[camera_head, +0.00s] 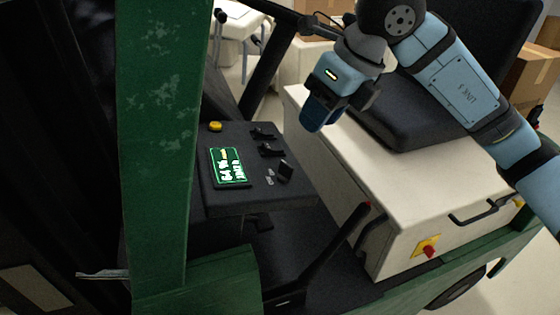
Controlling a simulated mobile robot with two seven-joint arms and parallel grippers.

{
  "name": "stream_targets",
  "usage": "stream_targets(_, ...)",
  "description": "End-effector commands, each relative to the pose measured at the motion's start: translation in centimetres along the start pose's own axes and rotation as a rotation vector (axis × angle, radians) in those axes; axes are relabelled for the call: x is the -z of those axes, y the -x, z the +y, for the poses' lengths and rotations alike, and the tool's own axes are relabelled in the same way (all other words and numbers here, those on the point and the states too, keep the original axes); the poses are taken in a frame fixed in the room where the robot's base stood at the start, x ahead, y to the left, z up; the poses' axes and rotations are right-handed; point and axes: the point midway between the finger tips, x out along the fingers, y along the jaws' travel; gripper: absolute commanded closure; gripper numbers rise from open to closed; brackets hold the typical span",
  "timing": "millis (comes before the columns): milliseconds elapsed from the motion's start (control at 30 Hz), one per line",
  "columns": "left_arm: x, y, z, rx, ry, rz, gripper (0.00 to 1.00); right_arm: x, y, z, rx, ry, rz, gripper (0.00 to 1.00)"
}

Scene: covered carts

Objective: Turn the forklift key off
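The forklift's dark console (262,198) is left of the picture's middle, with a lit green display (229,167). At the display's right, a small black upright piece, which looks like the key (286,170), stands beside small pale markings. Its exact turn angle is too small to tell. My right gripper (314,116) hangs above and to the right of the console, apart from the key, with its dark blue fingers pointing down. Nothing shows in it, and its finger gap is not clear from this side. My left gripper is out of view.
A yellow button (215,127) and black switches (266,142) sit on the console. A green post (158,150) stands at the left. A dark seat (405,115) on a cream housing (400,190) with a red knob (429,251) is at the right. The steering wheel's rim crosses the top.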

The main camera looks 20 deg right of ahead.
Motion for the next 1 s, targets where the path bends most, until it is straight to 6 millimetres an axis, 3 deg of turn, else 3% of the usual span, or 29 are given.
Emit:
stream_targets(300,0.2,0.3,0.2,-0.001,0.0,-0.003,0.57,0.1,-6.8,0.1,-0.005,0.0,0.005,0.66)
stream_targets(500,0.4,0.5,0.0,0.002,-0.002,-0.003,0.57,0.0,-10.2,0.1,-0.003,0.0,0.003,0.66)
stream_targets(700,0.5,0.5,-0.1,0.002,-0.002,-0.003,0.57,0.0,-11.9,0.1,-0.003,0.001,0.002,0.66)
stream_targets(1000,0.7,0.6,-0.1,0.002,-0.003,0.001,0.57,0.0,-12.2,0.1,-0.002,0.001,0.001,0.66)
